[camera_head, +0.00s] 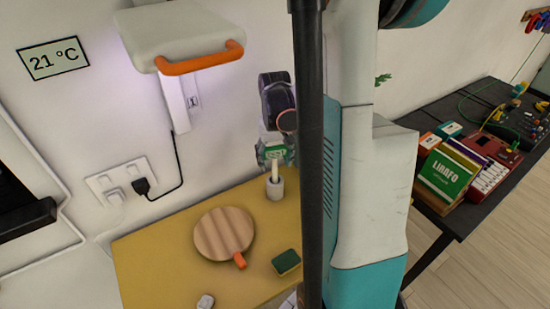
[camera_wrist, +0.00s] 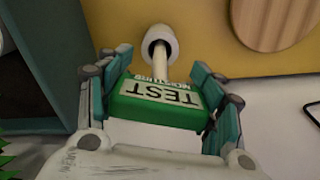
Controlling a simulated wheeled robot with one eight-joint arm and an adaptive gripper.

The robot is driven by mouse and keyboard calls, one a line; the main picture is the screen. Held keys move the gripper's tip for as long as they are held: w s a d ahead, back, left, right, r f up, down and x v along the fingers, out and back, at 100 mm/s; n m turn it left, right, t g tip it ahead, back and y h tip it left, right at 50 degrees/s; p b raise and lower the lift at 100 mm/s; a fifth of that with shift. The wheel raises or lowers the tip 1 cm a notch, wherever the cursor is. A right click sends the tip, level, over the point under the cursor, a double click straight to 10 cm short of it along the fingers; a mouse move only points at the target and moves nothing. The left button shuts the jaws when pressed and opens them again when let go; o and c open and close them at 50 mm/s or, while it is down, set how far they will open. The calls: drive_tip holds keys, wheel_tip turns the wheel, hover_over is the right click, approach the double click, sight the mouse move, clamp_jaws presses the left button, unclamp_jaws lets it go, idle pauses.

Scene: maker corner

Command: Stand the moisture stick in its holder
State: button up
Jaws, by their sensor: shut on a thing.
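The moisture stick has a green head (camera_head: 274,153) and a pale stem (camera_head: 275,171). In the wrist view its green head (camera_wrist: 158,103) reads "TEST". My gripper (camera_head: 275,148) is shut on this head, with a finger on each side in the wrist view (camera_wrist: 160,88). The holder is a small white round cup (camera_head: 275,190) standing upright on the yellow table, and it also shows in the wrist view (camera_wrist: 170,35). The stem points down and its lower end appears within the holder's dark mouth. How deep it sits is hidden.
A round wooden paddle-shaped board (camera_head: 223,234) with an orange handle lies left of the holder on the yellow table (camera_head: 150,250). A green sponge (camera_head: 286,261) lies in front. A wall lamp (camera_head: 180,35) hangs above left. A socket (camera_head: 120,183) with a cable is on the wall.

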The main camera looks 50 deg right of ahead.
sight(275, 148)
drive_tip(key=shift+f+b, duration=0.6)
drive_tip(key=shift+f, duration=0.2)
drive_tip(key=o, duration=1.3)
drive_tip(key=o, duration=0.3)
drive_tip(key=shift+o, duration=0.2)
drive_tip(key=shift+r, duration=0.15)
drive_tip(key=shift+r+p, duration=3.25)
drive_tip(key=shift+r, duration=1.15)
drive_tip(key=shift+f, duration=0.1)
